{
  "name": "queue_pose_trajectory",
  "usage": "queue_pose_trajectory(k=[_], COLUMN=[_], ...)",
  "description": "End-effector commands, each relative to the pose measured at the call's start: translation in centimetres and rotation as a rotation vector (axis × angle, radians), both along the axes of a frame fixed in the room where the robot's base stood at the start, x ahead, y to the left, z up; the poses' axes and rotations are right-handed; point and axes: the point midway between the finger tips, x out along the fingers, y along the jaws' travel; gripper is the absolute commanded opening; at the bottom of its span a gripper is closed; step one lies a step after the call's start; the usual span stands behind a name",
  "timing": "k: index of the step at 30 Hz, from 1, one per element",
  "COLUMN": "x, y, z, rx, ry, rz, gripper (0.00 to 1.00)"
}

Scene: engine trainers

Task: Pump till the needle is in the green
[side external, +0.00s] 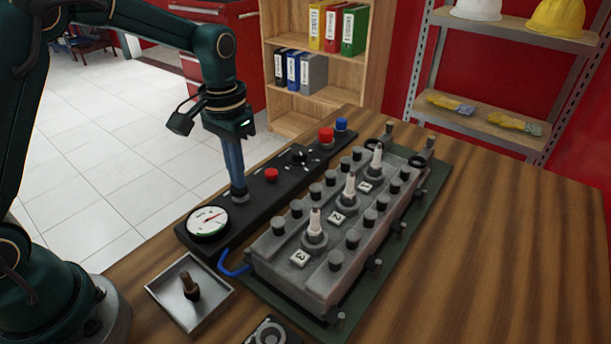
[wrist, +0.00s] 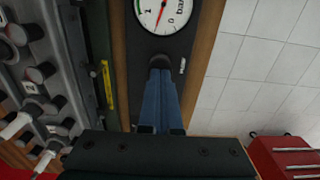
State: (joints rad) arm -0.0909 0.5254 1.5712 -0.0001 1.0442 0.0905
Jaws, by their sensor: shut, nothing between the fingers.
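The round white gauge (side external: 207,221) with a red needle sits at the near end of the black control panel (side external: 262,193). In the wrist view the gauge (wrist: 166,14) is cut off by the top edge. Its needle points downward there, near the 0, apart from the green band at the left rim. My gripper (side external: 237,188) points straight down, its blue fingers shut and empty. The fingertips are at the dark pump button (wrist: 159,62) beside the gauge, marked by a small label. The fingers partly hide the button, so I cannot tell how far it is pressed.
A grey engine block (side external: 318,270) with several studs and white plugs stands right of the panel. Red (side external: 326,135) and blue (side external: 341,125) knobs rise at the panel's far end. A metal tray (side external: 164,291) lies in front. The wooden table (side external: 480,240) is clear on the right.

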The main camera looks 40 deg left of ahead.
Motion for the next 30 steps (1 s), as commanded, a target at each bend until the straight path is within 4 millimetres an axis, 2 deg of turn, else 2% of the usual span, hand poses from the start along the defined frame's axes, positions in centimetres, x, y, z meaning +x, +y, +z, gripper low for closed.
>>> queue_pose_trajectory(k=[3, 9, 22, 30], x=[-0.1, 0.0, 0.0, 0.0], y=[0.0, 0.0, 0.0, 0.0], z=[-0.6, -0.4, 2.3, 2.7], rx=[0.0, 0.0, 0.0, 0.0], ry=[0.004, 0.001, -0.001, 0.001], rz=[0.0, 0.0, 0.0, 0.0], gripper=[0.0, 0.0, 0.0, 0.0])
